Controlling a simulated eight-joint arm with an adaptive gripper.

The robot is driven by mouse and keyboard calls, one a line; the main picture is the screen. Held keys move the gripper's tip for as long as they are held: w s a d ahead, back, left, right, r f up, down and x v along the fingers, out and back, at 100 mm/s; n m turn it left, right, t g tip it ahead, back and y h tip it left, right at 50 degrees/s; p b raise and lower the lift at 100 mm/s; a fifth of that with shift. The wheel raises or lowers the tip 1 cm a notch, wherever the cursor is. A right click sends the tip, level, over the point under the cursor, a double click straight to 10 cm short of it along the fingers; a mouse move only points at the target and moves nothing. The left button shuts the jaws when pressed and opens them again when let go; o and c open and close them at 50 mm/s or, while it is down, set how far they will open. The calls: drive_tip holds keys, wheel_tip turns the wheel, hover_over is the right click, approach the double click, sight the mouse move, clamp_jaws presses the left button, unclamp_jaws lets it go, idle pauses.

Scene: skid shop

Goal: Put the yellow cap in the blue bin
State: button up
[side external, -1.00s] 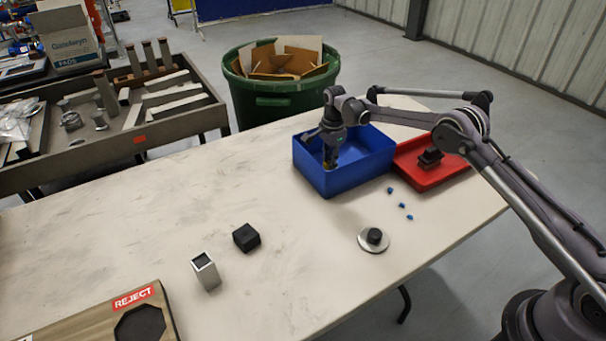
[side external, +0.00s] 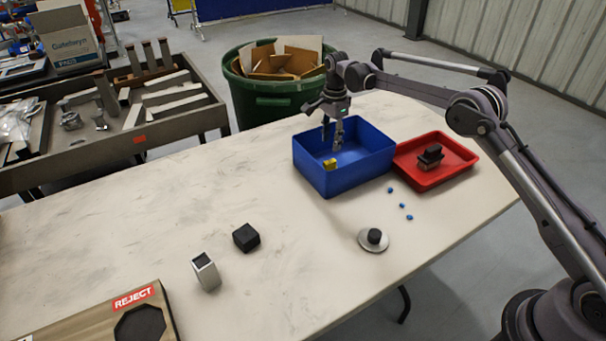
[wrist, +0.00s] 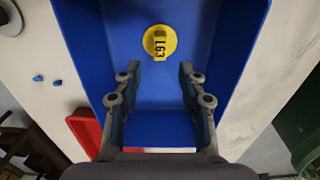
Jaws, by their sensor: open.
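The yellow cap (wrist: 159,43) lies inside the blue bin (wrist: 85,45), marked with dark characters that look like "L63". In the side external view the yellow cap (side external: 330,164) shows low inside the blue bin (side external: 335,185), near its left wall. My gripper (side external: 333,146) is open above the bin, its fingers apart from the cap. In the wrist view my gripper (wrist: 158,88) has its two fingers spread with nothing between them, and the cap lies beyond the fingertips.
A red tray (side external: 460,170) with a dark part (side external: 430,157) stands right of the bin. Small blue pieces (side external: 403,206), a round disc with a black knob (side external: 374,239), a black block (side external: 246,237) and a silver block (side external: 206,272) lie on the table. A green barrel (side external: 285,108) stands behind.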

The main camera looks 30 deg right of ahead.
drive_tip(key=s+r+n+t, duration=0.2)
drive_tip(key=s+r+n, duration=0.2)
drive_tip(key=s+r, duration=0.5)
drive_tip(key=s+r+n+t, duration=0.1)
drive_tip(key=s+r+n, duration=0.45)
drive_tip(key=r, duration=0.55)
drive_tip(key=s+f+n+t, duration=0.2)
drive_tip(key=s+f+n, duration=0.1)
drive_tip(key=s, duration=0.8)
drive_tip(key=s+a+f+n+t, duration=0.1)
drive_tip(key=s+n, duration=0.4)
drive_tip(key=s, duration=0.6)
wheel_tip(320, 180, down, 2)
drive_tip(key=shift+s+f+t, duration=0.15)
drive_tip(key=shift+f+t, duration=0.05)
drive_tip(key=shift+t, duration=0.4)
